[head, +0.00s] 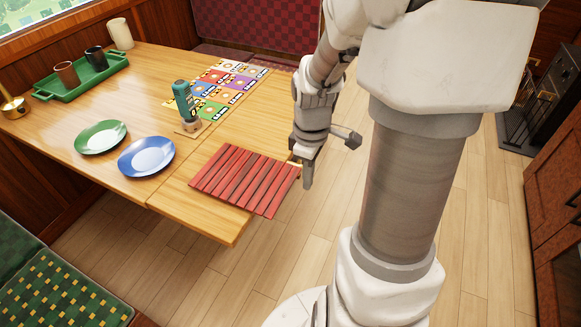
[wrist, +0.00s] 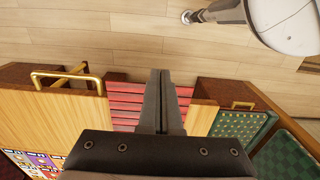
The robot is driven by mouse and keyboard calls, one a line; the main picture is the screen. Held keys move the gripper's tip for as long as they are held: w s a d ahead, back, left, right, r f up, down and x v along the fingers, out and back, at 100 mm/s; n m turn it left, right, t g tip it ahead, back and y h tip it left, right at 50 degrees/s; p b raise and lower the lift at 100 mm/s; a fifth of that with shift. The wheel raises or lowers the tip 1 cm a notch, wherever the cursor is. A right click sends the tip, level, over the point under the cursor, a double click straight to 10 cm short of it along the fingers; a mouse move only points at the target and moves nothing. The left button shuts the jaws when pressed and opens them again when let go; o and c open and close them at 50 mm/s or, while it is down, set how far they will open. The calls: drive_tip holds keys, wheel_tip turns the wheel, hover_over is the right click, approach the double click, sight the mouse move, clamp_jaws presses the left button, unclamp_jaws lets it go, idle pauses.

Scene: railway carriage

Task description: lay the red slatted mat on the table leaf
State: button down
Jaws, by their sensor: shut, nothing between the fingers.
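The red slatted mat (head: 245,180) lies flat on the near right part of the wooden table leaf (head: 190,208). Its right edge reaches past the leaf's edge over the floor side. In the wrist view the mat (wrist: 122,98) shows behind the fingers, with bare leaf (wrist: 60,120) to its left. My gripper (head: 308,185) points down just right of the mat, beyond the leaf's edge, with a small gap in the picture. Its fingers also show in the wrist view (wrist: 160,100), together and empty. They hide the middle of the mat there.
A green tray (head: 82,80) with cups stands farther back. A brass bracket (wrist: 66,77) is at the leaf's edge. Floor (head: 265,265) is clear.

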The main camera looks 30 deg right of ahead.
sight(271, 190)
drive_tip(key=w+a+f+b, duration=0.2)
drive_tip(key=w+f+b, duration=0.1)
drive_tip(key=f, duration=0.6)
drive_tip(key=shift+a+b, duration=0.3)
drive_tip(key=shift+b, duration=0.3)
drive_tip(key=shift+w, duration=0.15)
drive_tip(key=w+a, duration=0.1)
drive_tip(key=w, duration=0.1)
drive_tip(key=w+a, duration=0.2)
drive_tip(key=shift+w+a+p, duration=0.25)
drive_tip(key=shift+p, duration=0.15)
drive_tip(key=shift+s, duration=0.1)
